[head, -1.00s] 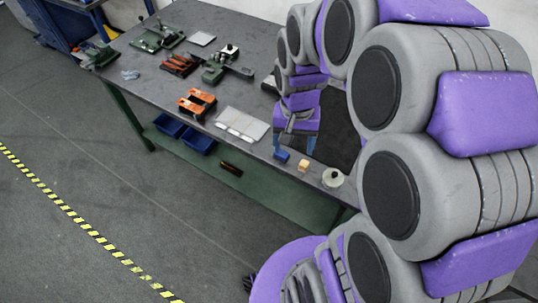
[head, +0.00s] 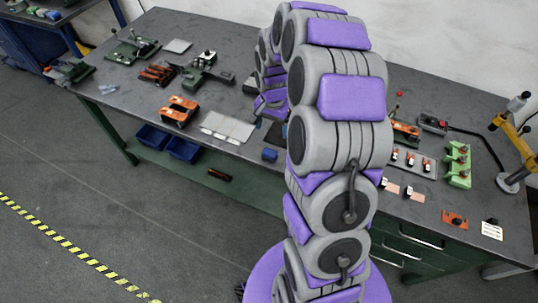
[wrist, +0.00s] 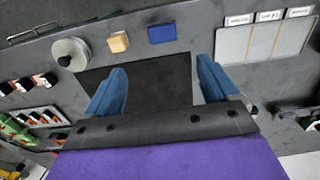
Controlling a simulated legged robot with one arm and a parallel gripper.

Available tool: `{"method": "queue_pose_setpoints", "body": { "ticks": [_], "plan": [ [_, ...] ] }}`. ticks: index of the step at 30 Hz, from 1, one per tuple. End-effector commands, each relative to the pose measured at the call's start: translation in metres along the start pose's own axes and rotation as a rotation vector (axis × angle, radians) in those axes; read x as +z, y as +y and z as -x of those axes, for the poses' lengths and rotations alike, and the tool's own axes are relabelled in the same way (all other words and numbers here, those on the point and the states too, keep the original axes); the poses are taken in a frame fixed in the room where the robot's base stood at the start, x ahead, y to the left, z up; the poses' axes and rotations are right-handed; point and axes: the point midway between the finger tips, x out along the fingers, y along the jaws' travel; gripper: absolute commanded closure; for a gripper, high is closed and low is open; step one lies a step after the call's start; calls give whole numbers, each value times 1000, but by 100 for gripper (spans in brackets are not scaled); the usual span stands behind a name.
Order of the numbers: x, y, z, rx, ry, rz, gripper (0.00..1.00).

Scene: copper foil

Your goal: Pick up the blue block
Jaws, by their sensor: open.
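The blue block (head: 269,155) lies near the front edge of the grey table, just left of my arm in the head view. In the wrist view the blue block (wrist: 161,33) lies beyond my fingertips, near the table edge. My gripper (wrist: 162,65) is open, with its two blue fingers wide apart and nothing held between them. The block lines up roughly with the gap between the fingers but is apart from them. A black mat (wrist: 150,80) shows between the fingers. In the head view my arm hides most of the gripper.
A tan block (wrist: 118,42) lies just left of the blue block in the wrist view, with a pale round roll (wrist: 70,53) farther left. A grey tray with white labels (wrist: 262,42) lies to the right. Orange holders (head: 178,111) and a yellow-armed stand (head: 510,140) occupy the table.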

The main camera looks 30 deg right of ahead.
Motion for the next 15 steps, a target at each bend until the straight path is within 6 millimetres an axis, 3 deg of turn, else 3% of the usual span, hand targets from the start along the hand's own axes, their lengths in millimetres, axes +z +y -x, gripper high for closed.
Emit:
{"method": "queue_pose_setpoints", "body": {
  "ticks": [9,15],
  "plan": [
    [6,-3,-66,6,0,3,13],
    [4,-2,-90,3,0,2,13]
  ]
}}
